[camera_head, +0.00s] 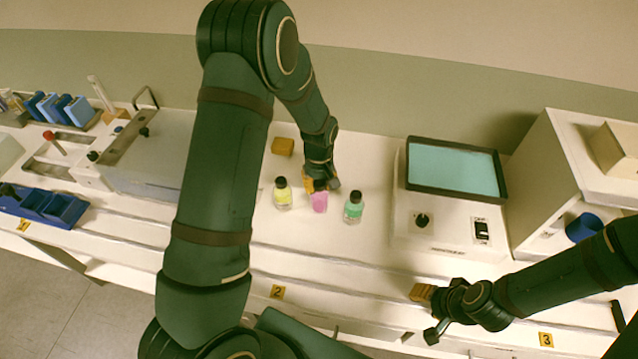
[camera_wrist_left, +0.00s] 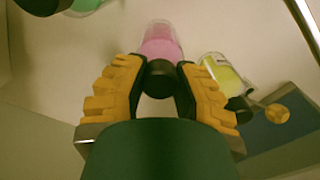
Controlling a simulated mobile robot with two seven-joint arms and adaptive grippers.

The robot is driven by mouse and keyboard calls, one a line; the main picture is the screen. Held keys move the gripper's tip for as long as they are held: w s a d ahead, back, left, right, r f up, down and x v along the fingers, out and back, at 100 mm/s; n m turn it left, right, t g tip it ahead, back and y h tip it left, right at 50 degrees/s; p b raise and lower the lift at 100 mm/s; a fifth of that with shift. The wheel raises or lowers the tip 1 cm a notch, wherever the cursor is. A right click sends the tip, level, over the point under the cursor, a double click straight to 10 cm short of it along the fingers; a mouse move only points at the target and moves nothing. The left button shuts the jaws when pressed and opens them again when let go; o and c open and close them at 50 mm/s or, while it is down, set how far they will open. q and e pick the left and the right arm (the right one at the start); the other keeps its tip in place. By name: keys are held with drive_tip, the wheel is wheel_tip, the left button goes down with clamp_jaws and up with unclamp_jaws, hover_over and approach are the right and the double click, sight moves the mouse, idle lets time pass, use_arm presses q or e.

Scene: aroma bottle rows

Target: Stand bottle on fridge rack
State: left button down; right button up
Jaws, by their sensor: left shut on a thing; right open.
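A bottle with pink liquid (camera_head: 319,203) stands between two others on the white bench. My left gripper (camera_head: 318,185) is shut on this pink bottle from above. In the left wrist view the fingers of my left gripper (camera_wrist_left: 160,85) are on either side of its black cap, and its pink body (camera_wrist_left: 160,46) shows beyond. My right gripper (camera_head: 428,312) is open and empty over the front edge of the bench, at right. I cannot make out a fridge rack for certain.
A yellow bottle (camera_head: 283,194) stands close left of the pink one, a green bottle (camera_head: 353,207) close right. An orange block (camera_head: 283,146) lies behind. A device with a teal top (camera_head: 453,170) stands right, a grey machine (camera_head: 155,155) left. Bench in front of the bottles is clear.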

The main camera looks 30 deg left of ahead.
use_arm(q)
drive_tip(key=shift+f, duration=0.1)
drive_tip(key=c, duration=0.8)
unclamp_jaws()
